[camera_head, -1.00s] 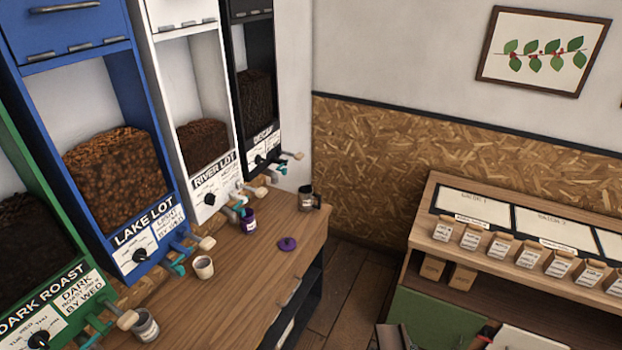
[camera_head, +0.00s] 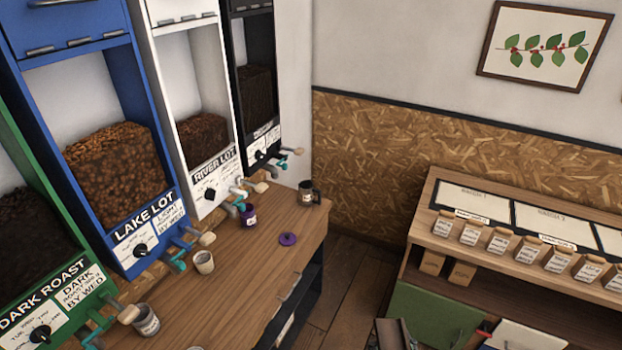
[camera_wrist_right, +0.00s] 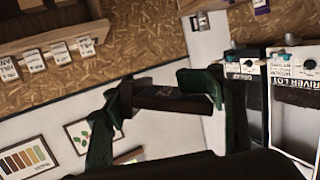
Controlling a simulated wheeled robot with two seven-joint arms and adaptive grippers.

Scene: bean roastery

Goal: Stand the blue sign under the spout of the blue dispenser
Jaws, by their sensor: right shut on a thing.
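The blue dispenser (camera_head: 148,228), labelled LAKE LOT, stands at the left in the head view. Its teal spout (camera_head: 178,264) hangs over the wooden counter. A beige cup (camera_head: 204,263) stands close to the right of that spout. In the wrist view my right gripper (camera_wrist_right: 158,105) is shut on a dark bar-like thing (camera_wrist_right: 170,98), seen between its dark green fingers. Its colour is too dark to tell whether it is the blue sign. No blue sign shows clearly in the head view. My left gripper is not in view.
On the counter (camera_head: 235,300) stand a grey cup (camera_head: 146,321), a purple cup (camera_head: 248,215), a purple lid (camera_head: 288,239) and a dark mug (camera_head: 308,195). The green (camera_head: 50,300) and white (camera_head: 208,165) dispensers flank the blue one. A shelf with several small bags (camera_head: 500,245) is at right.

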